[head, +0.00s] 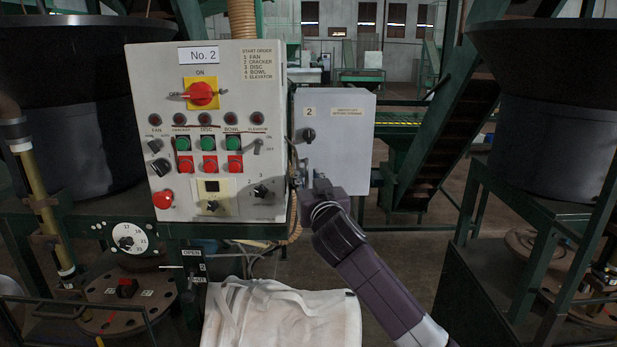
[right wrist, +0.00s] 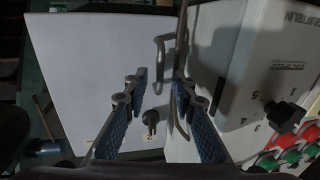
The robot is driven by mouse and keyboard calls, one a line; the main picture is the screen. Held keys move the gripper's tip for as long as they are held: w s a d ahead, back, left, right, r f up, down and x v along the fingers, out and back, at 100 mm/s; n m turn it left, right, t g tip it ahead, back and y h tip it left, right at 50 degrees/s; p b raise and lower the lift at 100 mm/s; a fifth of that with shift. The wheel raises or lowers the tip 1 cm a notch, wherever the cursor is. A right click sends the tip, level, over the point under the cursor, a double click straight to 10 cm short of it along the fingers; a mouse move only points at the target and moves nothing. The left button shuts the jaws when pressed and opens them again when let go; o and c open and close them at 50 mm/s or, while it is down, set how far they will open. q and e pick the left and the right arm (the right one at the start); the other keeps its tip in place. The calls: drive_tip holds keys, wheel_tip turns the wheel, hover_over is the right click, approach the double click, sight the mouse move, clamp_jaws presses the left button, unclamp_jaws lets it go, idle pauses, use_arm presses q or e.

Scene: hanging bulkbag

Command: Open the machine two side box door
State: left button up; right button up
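The side box (head: 345,150) is a pale grey cabinet with a "2" label, just right of the No. 2 control panel. Its front door looks closed in the head view. A black knob (head: 309,135) sits near the door's left edge; it also shows in the right wrist view (right wrist: 151,118). My right gripper (head: 300,178) is at the box's lower left edge. In the right wrist view my right gripper (right wrist: 155,85) is open, with its blue-grey fingers apart. A bent metal handle (right wrist: 161,48) shows ahead between the fingers; I cannot tell if they touch it. My left gripper is not in view.
The No. 2 control panel (head: 225,120), with knobs and buttons, stands close left of my right gripper. A ribbed conduit (head: 294,215) runs down between panel and box. A white bulk bag (head: 280,315) is below.

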clamp_jaws()
idle(0.5)
